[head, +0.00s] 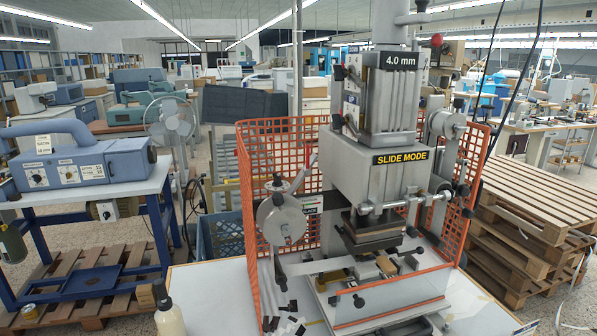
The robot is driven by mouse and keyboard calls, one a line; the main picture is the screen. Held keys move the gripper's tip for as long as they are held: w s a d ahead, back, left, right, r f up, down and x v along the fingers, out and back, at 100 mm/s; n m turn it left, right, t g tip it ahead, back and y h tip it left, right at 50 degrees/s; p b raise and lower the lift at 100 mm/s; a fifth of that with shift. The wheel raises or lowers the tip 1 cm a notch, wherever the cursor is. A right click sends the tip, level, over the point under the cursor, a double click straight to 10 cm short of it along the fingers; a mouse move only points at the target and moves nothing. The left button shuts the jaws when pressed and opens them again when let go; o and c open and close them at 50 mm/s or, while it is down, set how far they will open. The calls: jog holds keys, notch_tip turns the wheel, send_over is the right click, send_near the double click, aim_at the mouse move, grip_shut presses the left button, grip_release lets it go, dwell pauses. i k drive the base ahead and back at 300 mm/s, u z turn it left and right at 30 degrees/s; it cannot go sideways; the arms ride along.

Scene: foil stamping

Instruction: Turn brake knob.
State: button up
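A grey foil stamping press (378,180) stands on a white-topped table ahead of me, with labels reading "4.0 mm" and "SLIDE MODE". A round grey reel or disc (281,220) sits on its left side, with a small black knob (277,182) above it. Another round grey part (447,124) with small dark knobs sits at the upper right of the press. No label marks a brake knob, so I cannot tell for sure which knob it is. My gripper is not in view.
An orange mesh guard (262,150) surrounds the back and sides of the press. A white bottle (168,314) stands at the table's front left, and dark scraps (287,318) lie near the press. Stacked wooden pallets (535,205) are at right; a blue-grey machine (85,160) is at left.

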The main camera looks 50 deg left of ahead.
aim_at(277, 178)
jog(key=k, duration=0.95)
jog(key=u, duration=1.75)
jog(key=i, duration=0.5)
jog(key=z, duration=0.05)
